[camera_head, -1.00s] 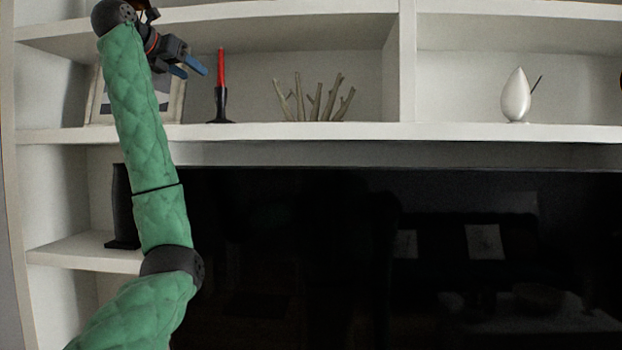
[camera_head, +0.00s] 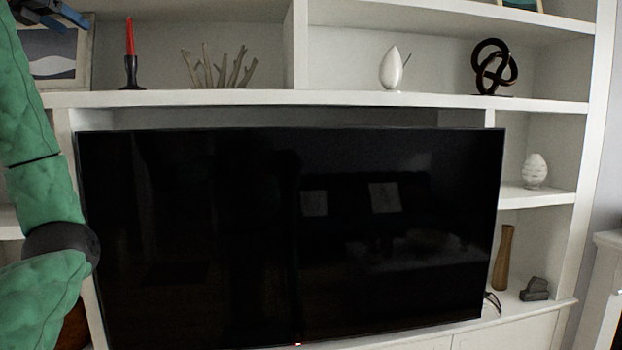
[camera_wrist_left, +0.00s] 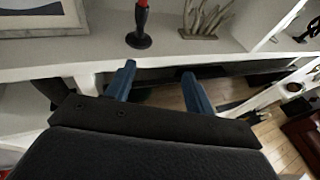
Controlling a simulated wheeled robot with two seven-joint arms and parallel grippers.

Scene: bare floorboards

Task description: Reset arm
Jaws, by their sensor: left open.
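My left arm, in a green quilted sleeve, rises along the left edge of the head view. My left gripper (camera_head: 52,14) is at the top left corner there, in front of a framed picture. In the left wrist view my left gripper (camera_wrist_left: 158,84) shows two blue fingers spread apart with nothing between them. A red candle in a black holder (camera_wrist_left: 139,30) stands on the shelf just beyond the fingers, apart from them. My right gripper is in neither view.
A white shelf unit (camera_head: 260,99) surrounds a large black television (camera_head: 240,230). The shelf holds the red candle (camera_head: 130,45), branch decor (camera_head: 218,72), a white teardrop ornament (camera_head: 391,68) and a dark knot sculpture (camera_head: 493,66). A white vase (camera_head: 534,171) stands lower right.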

